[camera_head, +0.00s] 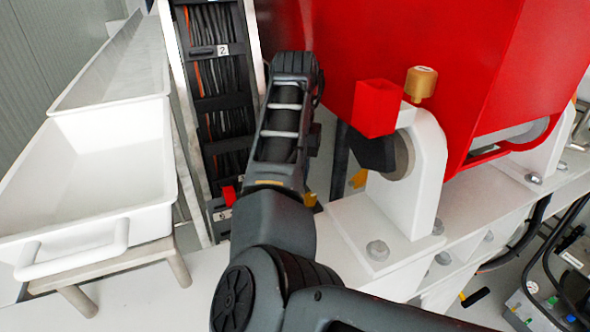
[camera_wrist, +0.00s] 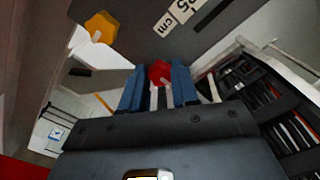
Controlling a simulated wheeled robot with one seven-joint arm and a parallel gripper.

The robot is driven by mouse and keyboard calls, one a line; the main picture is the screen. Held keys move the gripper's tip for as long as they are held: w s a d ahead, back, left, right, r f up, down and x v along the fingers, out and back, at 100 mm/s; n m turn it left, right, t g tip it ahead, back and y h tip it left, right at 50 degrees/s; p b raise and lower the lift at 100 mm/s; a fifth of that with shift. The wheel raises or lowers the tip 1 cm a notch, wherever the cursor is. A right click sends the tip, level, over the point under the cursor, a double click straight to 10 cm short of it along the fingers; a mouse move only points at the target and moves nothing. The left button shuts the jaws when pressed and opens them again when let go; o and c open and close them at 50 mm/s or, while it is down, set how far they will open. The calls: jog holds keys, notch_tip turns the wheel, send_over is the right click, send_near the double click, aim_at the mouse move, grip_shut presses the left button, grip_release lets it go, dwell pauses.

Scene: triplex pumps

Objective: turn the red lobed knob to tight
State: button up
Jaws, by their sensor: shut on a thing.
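The red lobed knob (camera_wrist: 160,72) shows in the wrist view, on a grey plate. My gripper (camera_wrist: 158,85) has its two blue fingers on either side of the knob and is shut on it. The knob's lower part is partly hidden between the fingers, and I see no mark that tells how tight it is. In the head view my own arm hides the fingers, and I cannot make out the knob there for certain.
A yellow lobed knob (camera_wrist: 100,27) sits left of the red one, close to my fingers. A white label (camera_wrist: 182,10) is on the plate. A cable ladder (camera_head: 218,100) and white trays (camera_head: 90,180) stand left; a large red housing (camera_head: 440,60) stands right.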

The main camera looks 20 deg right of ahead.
grip_shut()
jog(key=m+p, duration=0.1)
jog(key=m, duration=0.2)
jog(key=m+p, duration=0.1)
jog(key=m, duration=0.5)
jog(key=shift+w+p, duration=0.1)
jog(key=shift+p, duration=0.3)
jog(key=m, duration=0.4)
jog(key=shift+w+m, duration=0.1)
jog(key=shift+m, duration=2.4)
